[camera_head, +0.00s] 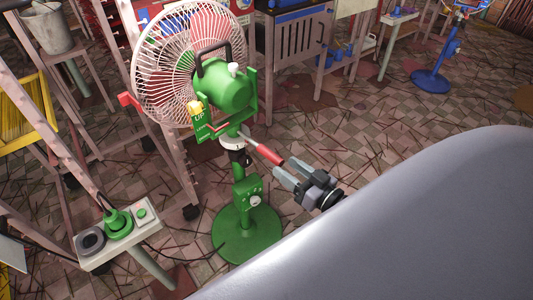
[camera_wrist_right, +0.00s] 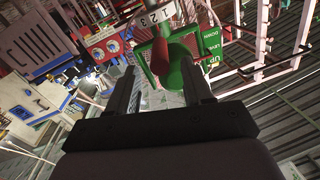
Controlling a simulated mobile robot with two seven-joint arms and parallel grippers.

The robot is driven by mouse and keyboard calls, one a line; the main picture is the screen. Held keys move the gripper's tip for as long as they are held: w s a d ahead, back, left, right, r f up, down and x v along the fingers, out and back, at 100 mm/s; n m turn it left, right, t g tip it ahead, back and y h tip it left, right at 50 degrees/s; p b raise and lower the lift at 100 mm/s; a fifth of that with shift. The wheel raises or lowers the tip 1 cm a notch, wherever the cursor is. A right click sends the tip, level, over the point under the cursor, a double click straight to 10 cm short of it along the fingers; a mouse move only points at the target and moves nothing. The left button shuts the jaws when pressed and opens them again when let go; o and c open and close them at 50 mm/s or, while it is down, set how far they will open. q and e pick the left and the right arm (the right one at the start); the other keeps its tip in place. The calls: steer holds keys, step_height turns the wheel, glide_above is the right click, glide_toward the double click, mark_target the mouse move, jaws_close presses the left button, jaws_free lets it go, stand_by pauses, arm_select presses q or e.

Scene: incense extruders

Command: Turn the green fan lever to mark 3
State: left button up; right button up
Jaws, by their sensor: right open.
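The green fan (camera_head: 229,88) stands upright on a round green base. Its lever (camera_head: 265,152), with a red grip and pale shaft, sticks out from a white collar (camera_head: 232,143) toward the lower right. My right gripper (camera_head: 285,167) is open at the lever's free end. In the right wrist view the red grip (camera_wrist_right: 160,47) lies between the open fingertips of my right gripper (camera_wrist_right: 157,70), or just beyond them; I cannot tell which. The white collar (camera_wrist_right: 152,20) there shows marks 1, 2 and 3. Which mark the lever points at is unclear. My left gripper is out of view.
A stand with a green plug and a round dark part (camera_head: 118,225) is at lower left. A metal rack stands left of the fan, near its cage. A dark cabinet (camera_head: 297,55) is behind, and a blue fan (camera_head: 433,77) far right. Floor right of the green fan is mostly clear.

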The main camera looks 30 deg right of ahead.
mark_target(275, 158)
steer(key=shift+w+r, duration=0.15)
steer(key=shift+w, duration=0.6)
steer(key=shift+w+a+b, duration=0.15)
steer(key=shift+w+a, duration=0.05)
steer(key=shift+w, duration=0.7)
steer(key=shift+w+a+b, duration=0.1)
steer(key=shift+w+a, duration=0.15)
steer(key=shift+w, duration=0.65)
steer(key=shift+w+a+b, duration=0.15)
steer(key=shift+w+a, duration=0.05)
steer(key=shift+w, duration=0.7)
steer(key=shift+c, duration=0.4)
jaws_close()
